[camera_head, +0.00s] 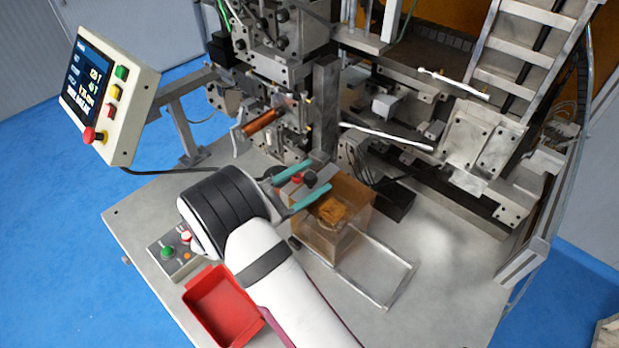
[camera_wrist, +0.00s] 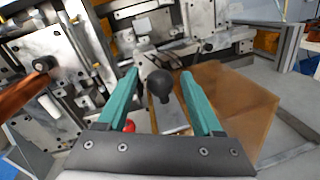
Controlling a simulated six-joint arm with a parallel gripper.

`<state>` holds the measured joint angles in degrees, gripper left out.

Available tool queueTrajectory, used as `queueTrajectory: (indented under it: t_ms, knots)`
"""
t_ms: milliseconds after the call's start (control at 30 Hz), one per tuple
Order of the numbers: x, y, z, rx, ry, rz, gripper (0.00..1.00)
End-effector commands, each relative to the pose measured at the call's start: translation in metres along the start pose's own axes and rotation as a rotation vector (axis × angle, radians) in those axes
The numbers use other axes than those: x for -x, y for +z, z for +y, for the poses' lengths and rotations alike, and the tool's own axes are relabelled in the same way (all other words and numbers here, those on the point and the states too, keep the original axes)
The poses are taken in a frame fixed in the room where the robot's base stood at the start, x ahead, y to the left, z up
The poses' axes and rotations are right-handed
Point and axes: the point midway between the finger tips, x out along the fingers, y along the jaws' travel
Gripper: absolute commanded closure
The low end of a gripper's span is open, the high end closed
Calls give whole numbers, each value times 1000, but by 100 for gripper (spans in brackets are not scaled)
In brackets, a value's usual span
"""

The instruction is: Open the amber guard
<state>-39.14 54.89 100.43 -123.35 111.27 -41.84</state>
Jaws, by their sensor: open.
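The amber guard (camera_head: 359,197) is a see-through brownish box on the bench, right of my gripper in the head view. In the wrist view its amber panel (camera_wrist: 235,105) fills the right side, beyond the right finger. My gripper (camera_head: 320,175) has two teal fingers, spread apart with nothing clamped. A black ball knob (camera_head: 310,179) shows between the fingers. In the wrist view the knob (camera_wrist: 160,84) stands in the gap of my gripper (camera_wrist: 160,74), near the fingertips. I cannot tell whether the knob touches a finger or what it is fixed to.
A red part (camera_head: 297,178) sits beside the knob. A red tray (camera_head: 222,306) and a button box (camera_head: 172,255) stand at the front left. The winder (camera_head: 285,65) rises behind. A copper-coloured coil (camera_head: 260,122) is at its front.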

Motion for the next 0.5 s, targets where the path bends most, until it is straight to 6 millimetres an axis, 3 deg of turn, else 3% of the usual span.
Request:
queueTrajectory:
  t_ms: [67,400,500]
  knots:
    - [0,0,0,0,0,0,34]
    - [0,0,0,0,0,0,96]
    - [0,0,0,0,0,0,100]
